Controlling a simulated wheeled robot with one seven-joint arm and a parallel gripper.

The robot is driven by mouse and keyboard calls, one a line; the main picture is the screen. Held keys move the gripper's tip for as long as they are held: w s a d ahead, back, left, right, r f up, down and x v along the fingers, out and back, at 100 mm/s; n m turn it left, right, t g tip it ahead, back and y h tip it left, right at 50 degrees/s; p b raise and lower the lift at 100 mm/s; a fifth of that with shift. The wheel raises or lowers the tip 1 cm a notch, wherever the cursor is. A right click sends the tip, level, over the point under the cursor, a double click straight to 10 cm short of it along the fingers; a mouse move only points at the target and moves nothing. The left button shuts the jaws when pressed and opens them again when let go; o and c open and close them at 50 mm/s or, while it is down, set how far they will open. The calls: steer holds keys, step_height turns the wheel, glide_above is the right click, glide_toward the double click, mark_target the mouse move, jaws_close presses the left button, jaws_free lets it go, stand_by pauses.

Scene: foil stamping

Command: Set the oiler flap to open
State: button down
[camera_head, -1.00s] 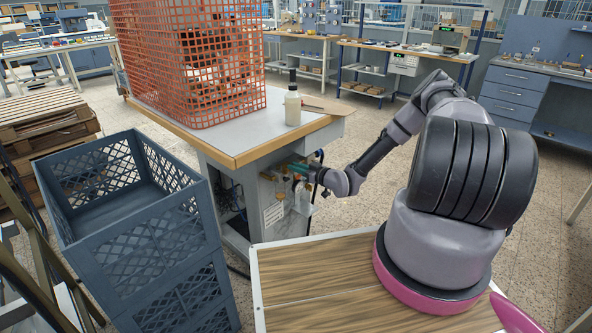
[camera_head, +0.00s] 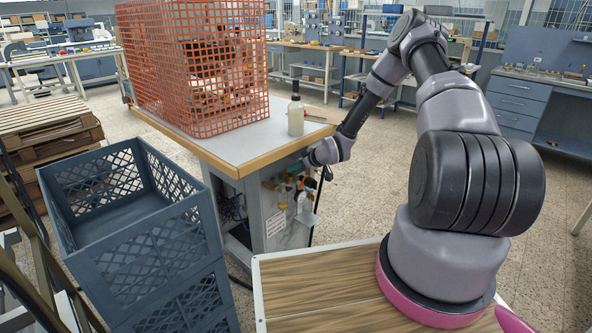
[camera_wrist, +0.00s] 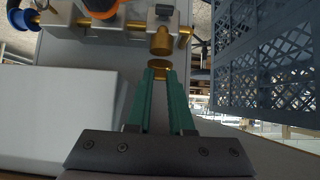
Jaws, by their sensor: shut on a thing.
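The oiler (camera_wrist: 161,42) is a small brass fitting on the metal pipework, in the upper middle of the wrist view. The flap, a round brass piece (camera_wrist: 159,65), lies just below it, between the tips of my gripper (camera_wrist: 159,75). The green fingers are shut on the flap's edge. Whether the flap stands open cannot be told clearly. In the head view my gripper (camera_head: 296,168) is at the side of the machine bench, just under the tabletop edge, partly hidden by my wrist. The flap is too small to make out there.
An orange mesh guard (camera_head: 195,75) and a pale bottle (camera_head: 296,118) with a dark top stand on the bench (camera_head: 240,148). Blue-grey crates (camera_head: 140,235) stand at the left. Beside the oiler are a blue ring (camera_wrist: 17,18) and an orange part (camera_wrist: 101,5).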

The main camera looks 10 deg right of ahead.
stand_by(0.3)
steer(key=c, duration=0.8)
jaws_free()
steer(key=v, duration=1)
steer(key=shift+s+d+r, duration=0.2)
steer(key=shift+s+r, duration=0.05)
